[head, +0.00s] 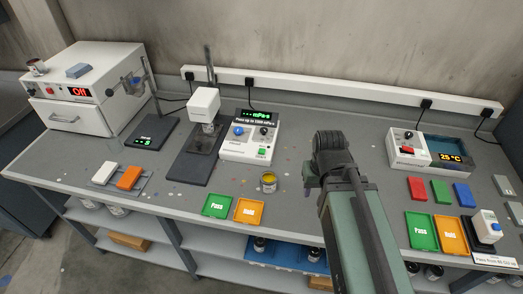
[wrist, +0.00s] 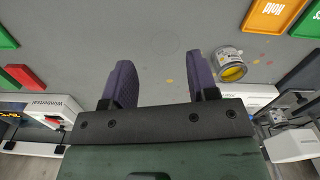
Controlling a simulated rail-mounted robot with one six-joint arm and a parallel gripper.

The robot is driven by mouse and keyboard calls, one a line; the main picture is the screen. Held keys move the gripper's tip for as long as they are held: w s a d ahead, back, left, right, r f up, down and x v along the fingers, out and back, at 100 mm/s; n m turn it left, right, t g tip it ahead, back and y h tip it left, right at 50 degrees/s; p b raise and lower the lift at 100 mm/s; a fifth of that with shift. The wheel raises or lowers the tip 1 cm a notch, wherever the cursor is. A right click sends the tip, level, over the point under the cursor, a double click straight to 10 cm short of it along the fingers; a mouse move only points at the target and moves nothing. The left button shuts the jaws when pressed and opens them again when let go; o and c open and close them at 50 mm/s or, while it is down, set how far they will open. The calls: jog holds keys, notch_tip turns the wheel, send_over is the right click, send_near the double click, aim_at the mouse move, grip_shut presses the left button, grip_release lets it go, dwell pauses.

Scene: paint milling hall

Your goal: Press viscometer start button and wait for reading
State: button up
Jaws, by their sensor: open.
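The viscometer has a white head (head: 203,101) on a dark stand and a white control box (head: 249,139) to its right. The box has a display with green characters, its value not clearly readable, a blue knob (head: 238,131) and a green button (head: 262,152) at its lower right. My gripper (head: 311,184) is over the bench, right of the control box and apart from it. In the wrist view its two purple fingers are spread, with only bare bench between them (wrist: 160,75). The button cannot be made out in the wrist view.
An open can of yellow paint (head: 268,182) stands between the box and my gripper. Green Pass (head: 216,206) and orange Hold (head: 249,211) plates lie at the front edge. A white oven (head: 82,85) reading Off stands left; a 25 °C bath (head: 449,153) stands right.

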grip_shut()
dwell(1.4)
